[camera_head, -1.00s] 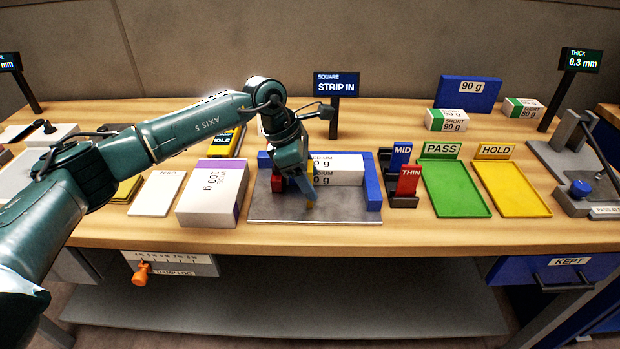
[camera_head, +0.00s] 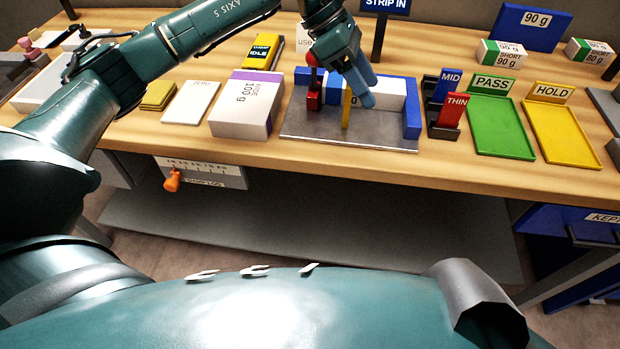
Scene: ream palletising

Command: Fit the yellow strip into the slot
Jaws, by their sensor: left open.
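The yellow strip (camera_head: 347,108) is thin and stands upright above the grey plate (camera_head: 306,127) of the squaring station. It is in front of the white ream (camera_head: 391,96), near a blue part (camera_head: 333,92). I cannot make out the slot or tell whether the strip's lower end is in it. My left gripper (camera_head: 364,88) is open, its blue-grey fingers just above and to the right of the strip. The fingers hide part of the ream. My right gripper is not in view.
A red block (camera_head: 314,98) with a knob stands at the plate's left, a blue side stop (camera_head: 412,108) at its right. A 100 g ream (camera_head: 247,103) lies left of the plate. MID and THIN strips stand in a dark holder (camera_head: 444,132). Green PASS (camera_head: 500,128) and yellow HOLD trays (camera_head: 562,134) lie right.

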